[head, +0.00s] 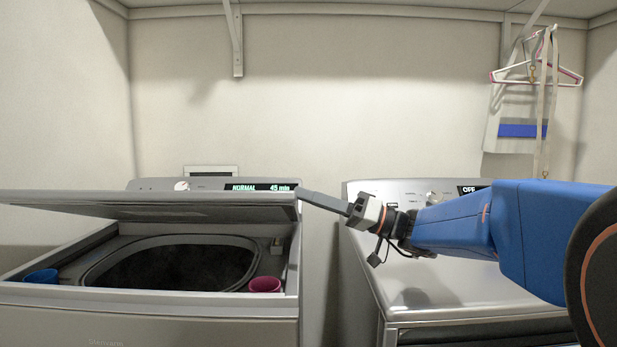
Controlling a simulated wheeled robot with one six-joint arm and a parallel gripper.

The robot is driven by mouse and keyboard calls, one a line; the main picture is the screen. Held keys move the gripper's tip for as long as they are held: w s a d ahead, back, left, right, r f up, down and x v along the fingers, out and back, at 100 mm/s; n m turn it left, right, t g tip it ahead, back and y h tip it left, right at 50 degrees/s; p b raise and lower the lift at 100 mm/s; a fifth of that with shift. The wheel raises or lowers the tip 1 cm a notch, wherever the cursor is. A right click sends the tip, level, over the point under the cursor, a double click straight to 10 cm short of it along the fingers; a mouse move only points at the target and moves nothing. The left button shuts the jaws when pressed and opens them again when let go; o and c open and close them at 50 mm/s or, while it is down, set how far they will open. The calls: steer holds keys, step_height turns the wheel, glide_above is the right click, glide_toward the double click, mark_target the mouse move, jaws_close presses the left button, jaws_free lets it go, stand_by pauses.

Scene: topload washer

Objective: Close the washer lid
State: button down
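The washer (150,318) stands at the left with its dark round tub opening (170,268) in view. Its lid (150,204) is partly open, tilted low over the opening, with its front edge raised above the rim. My gripper (303,193) is at the lid's right corner, its fingers pointing left. The fingertips look close to or against the lid's right end; I cannot tell whether they touch. The fingers appear as one narrow bar, so their gap is not visible.
A blue cup (41,276) and a magenta cup (265,285) sit at the washer's front corners, below the lid. A second machine (450,290) stands at the right under my arm. A narrow gap separates the machines. Hangers (537,74) hang at upper right.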

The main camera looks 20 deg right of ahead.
steer(key=shift+s+f, duration=0.25)
steer(key=shift+f, duration=0.35)
steer(key=s+d, duration=0.2)
steer(key=d, duration=0.7)
steer(key=shift+s+r, duration=0.3)
steer(key=shift+s, duration=0.05)
stand_by(0.3)
